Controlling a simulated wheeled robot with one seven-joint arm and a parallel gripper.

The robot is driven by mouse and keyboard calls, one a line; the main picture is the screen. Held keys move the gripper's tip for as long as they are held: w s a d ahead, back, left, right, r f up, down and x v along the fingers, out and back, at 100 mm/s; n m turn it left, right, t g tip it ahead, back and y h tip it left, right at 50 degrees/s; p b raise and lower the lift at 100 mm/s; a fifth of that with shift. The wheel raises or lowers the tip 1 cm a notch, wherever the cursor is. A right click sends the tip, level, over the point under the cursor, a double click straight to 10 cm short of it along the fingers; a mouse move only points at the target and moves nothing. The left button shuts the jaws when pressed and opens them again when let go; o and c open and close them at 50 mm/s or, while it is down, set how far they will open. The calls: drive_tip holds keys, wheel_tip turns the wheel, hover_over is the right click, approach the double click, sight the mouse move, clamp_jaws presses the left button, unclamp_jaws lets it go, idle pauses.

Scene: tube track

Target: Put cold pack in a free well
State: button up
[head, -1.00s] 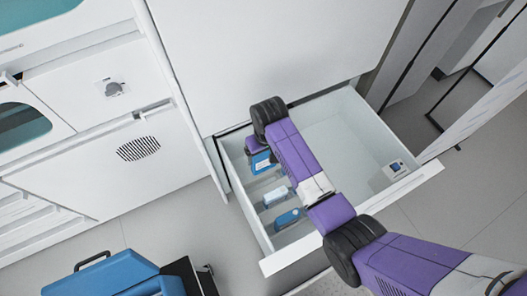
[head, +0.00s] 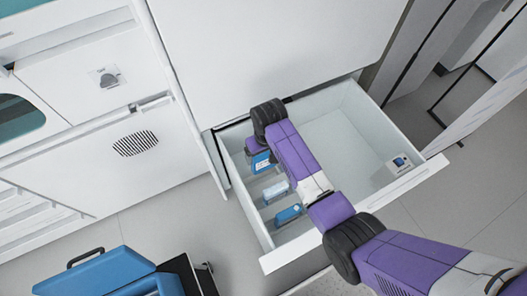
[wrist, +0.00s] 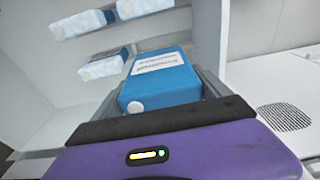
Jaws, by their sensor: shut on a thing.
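A blue cold pack with a white label (wrist: 160,78) is right in front of my gripper (wrist: 160,122) in the wrist view, and my gripper is shut on it. In the head view the held pack (head: 262,162) shows at the left end of my arm, inside the open drawer (head: 420,180). Other blue and white packs (head: 274,191) (head: 288,213) lie in divided wells along the drawer's left side. Several packs also show at the upper left of the wrist view (wrist: 82,24). My fingers' grip is mostly hidden, and I cannot tell which wells are free.
A white cabinet with a round vent (head: 134,143) stands at the left. A blue case (head: 105,272) is at the lower left.

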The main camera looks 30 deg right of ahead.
drive_tip(key=shift+f+b, duration=1.15)
drive_tip(key=shift+f, duration=0.65)
drive_tip(key=shift+f, duration=0.15)
drive_tip(key=shift+f+b, duration=1)
drive_tip(key=shift+f, duration=0.6)
drive_tip(key=shift+f+b, duration=0.9)
drive_tip(key=shift+f, duration=0.35)
drive_tip(key=shift+f+b, duration=1)
drive_tip(key=shift+f, duration=0.4)
drive_tip(key=shift+f, duration=0.15)
drive_tip(key=shift+f, duration=0.25)
